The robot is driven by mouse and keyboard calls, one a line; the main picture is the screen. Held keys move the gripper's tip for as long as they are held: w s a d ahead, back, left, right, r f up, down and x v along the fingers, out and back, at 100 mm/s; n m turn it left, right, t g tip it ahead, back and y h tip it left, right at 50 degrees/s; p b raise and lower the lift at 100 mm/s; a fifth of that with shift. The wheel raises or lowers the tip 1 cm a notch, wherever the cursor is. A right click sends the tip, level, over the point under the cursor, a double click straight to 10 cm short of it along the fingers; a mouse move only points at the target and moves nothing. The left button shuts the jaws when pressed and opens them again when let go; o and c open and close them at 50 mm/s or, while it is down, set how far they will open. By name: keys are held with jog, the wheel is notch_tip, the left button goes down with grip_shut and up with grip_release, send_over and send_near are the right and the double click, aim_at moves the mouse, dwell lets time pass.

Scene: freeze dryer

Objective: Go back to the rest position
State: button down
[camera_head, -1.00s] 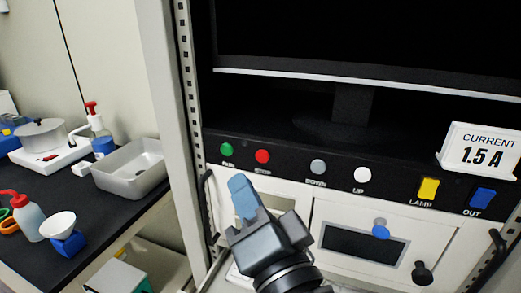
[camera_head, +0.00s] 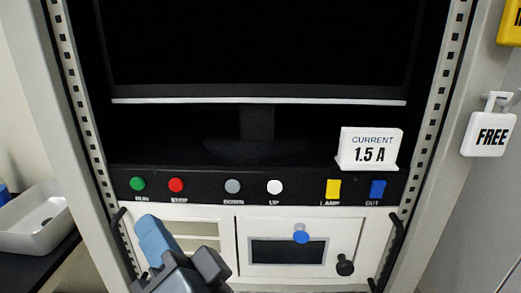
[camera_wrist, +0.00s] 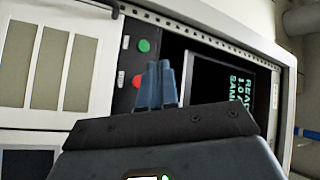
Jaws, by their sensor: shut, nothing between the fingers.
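My gripper (camera_head: 156,240) shows at the lower left of the head view, in front of the white lower panel and below the green button (camera_head: 137,184) and red button (camera_head: 176,185). Its blue fingers are together with nothing between them. In the wrist view the shut fingers (camera_wrist: 158,82) point toward the cabinet front, which appears turned sideways. I cannot tell the distance from fingers to panel.
The black button strip also carries a grey button (camera_head: 232,186), white button (camera_head: 274,187), yellow switch (camera_head: 333,189) and blue switch (camera_head: 377,190). A "CURRENT 1.5 A" sign (camera_head: 369,148) stands above. A black handle (camera_head: 393,245) sticks out at right. A grey basin (camera_head: 38,217) is at left.

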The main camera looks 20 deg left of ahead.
jog(key=s+d+f+m+t+h, duration=0.1)
jog(key=s+d+f+t+h, duration=0.15)
jog(key=d+f, duration=0.5)
jog(key=s+d+f+t+h, duration=0.1)
jog(key=d+f+h, duration=0.3)
jog(key=d, duration=0.7)
jog(key=s+d+f+m+t+h, duration=0.15)
jog(key=d+f+h, duration=0.3)
jog(key=d, duration=0.45)
jog(key=s+d+n+h, duration=0.1)
jog(key=s+d+h, duration=0.2)
jog(key=s+d, duration=0.4)
jog(key=s+d+n+g+h, duration=0.1)
jog(key=s+d+h, duration=0.2)
jog(key=s+d, duration=0.4)
jog(key=s, duration=0.6)
jog(key=shift+s+f, duration=0.2)
jog(key=shift+s, duration=0.05)
jog(key=c, duration=1.8)
grip_release()
jog(key=shift+n, duration=0.25)
